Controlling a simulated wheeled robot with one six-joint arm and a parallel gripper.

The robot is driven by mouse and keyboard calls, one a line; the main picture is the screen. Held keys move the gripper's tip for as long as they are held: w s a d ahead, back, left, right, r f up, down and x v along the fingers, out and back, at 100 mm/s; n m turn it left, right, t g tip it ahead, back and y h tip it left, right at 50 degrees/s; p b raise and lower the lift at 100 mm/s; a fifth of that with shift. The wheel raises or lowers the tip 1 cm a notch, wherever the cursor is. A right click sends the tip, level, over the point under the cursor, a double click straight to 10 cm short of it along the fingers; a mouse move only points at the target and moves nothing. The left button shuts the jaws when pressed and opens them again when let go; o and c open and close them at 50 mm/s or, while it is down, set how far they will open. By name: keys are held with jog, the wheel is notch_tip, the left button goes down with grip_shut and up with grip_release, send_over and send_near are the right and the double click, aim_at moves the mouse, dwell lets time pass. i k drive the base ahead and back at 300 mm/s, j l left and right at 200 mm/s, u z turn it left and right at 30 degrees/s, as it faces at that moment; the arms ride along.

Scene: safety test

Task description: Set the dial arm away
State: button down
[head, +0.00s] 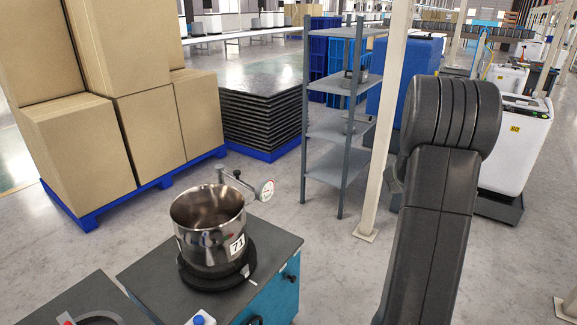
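The dial arm (240,181) is a thin grey bar with a small black knob and a round white dial (266,189) at its right end. It is at the back rim of a shiny steel pot (207,237) labelled 71, and the dial sits to the right of the pot. Whether the bar touches the rim is unclear. The pot stands upright on a black round base (214,277) on a dark-topped teal cabinet (265,300). The pot's inside looks empty. My arm fills the right foreground, well apart from the dial arm; my gripper does not show.
Large cartons (80,150) on a blue pallet stand at left. A dark stack (262,112) is behind. Floor between cabinet and rack is clear.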

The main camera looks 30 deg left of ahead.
aim_at(264, 190)
jog(key=i+u, duration=0.5)
jog(key=i+l+u, duration=0.25)
jog(key=i+u, duration=0.25)
jog(key=i+j+u, duration=0.1)
jog(key=u, duration=0.4)
jog(key=i+u, duration=0.3)
jog(key=u, duration=0.2)
jog(key=i+l+u, duration=0.15)
jog(key=u, duration=0.35)
jog(key=i+l+u, duration=0.15)
jog(key=u, duration=0.35)
jog(key=i+l, duration=0.05)
